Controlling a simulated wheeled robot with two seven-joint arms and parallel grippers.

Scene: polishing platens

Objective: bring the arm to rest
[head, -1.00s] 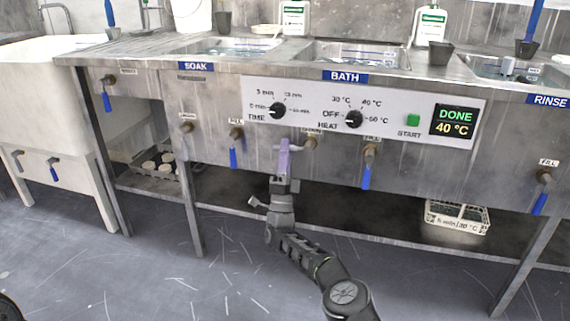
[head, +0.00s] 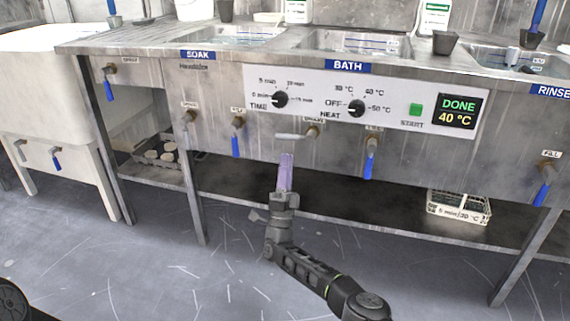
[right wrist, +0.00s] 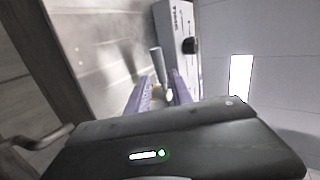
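My right gripper (head: 286,158) has purple fingers and is below and in front of the bath panel, apart from the drain valve. The right wrist view shows its two fingers (right wrist: 160,88) spread with a gap between them, so it is open and empty. The bath drain valve (head: 312,131) has a grey lever (head: 289,136) lying sideways to the left, just above the fingertips. The lever also shows beyond the fingers in the right wrist view (right wrist: 157,60). My left gripper is not in view.
The steel bench carries the bath panel (head: 400,112), its display (head: 459,110) reading DONE 40 °C. Blue-handled fill valves (head: 371,158) hang along the front. A white crate (head: 458,209) and a dark tray (head: 165,172) sit on the lower shelf. Floor in front is open.

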